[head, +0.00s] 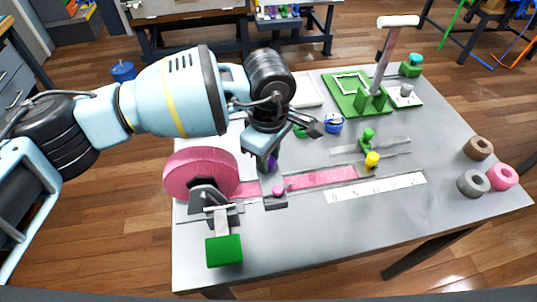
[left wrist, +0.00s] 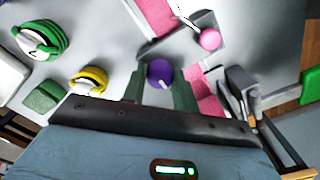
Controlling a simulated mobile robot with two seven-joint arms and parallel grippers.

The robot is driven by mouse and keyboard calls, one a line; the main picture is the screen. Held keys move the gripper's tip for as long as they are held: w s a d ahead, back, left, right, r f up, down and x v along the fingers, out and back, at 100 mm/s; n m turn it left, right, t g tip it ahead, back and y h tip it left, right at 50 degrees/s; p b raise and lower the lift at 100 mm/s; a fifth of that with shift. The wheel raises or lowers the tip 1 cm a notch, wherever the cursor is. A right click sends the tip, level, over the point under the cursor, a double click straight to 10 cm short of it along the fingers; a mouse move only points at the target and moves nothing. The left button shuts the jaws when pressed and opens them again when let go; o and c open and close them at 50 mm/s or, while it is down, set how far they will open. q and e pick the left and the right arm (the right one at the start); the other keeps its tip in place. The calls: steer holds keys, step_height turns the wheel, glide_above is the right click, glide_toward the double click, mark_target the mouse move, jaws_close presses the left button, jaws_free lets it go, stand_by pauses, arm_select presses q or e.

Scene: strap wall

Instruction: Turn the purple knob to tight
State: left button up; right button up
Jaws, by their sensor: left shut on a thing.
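The purple knob (head: 273,161) is mostly hidden behind my left gripper (head: 263,162) in the head view. In the left wrist view the purple knob (left wrist: 159,72) shows as a round top with a pale pointer line, between the two green fingers of my left gripper (left wrist: 160,88). The fingers are shut on its sides. The knob sits beside the pink strap (head: 320,178), which runs from the big pink reel (head: 200,172) across the table. What the pointer line aims at is too small to tell. My right gripper is not in view.
A pink ball knob (head: 278,190) stands close in front of the purple one. A yellow knob (head: 372,159), a green lever (head: 367,137) and a white numbered scale (head: 376,187) lie to the right. The table's (head: 330,235) front area is clear.

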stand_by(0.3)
arm_select(q)
steer(key=o, duration=1)
steer(key=shift+c, duration=0.2)
steer(key=shift+r, duration=0.1)
step_height(320, 180, up, 8)
steer(key=shift+f, duration=0.2)
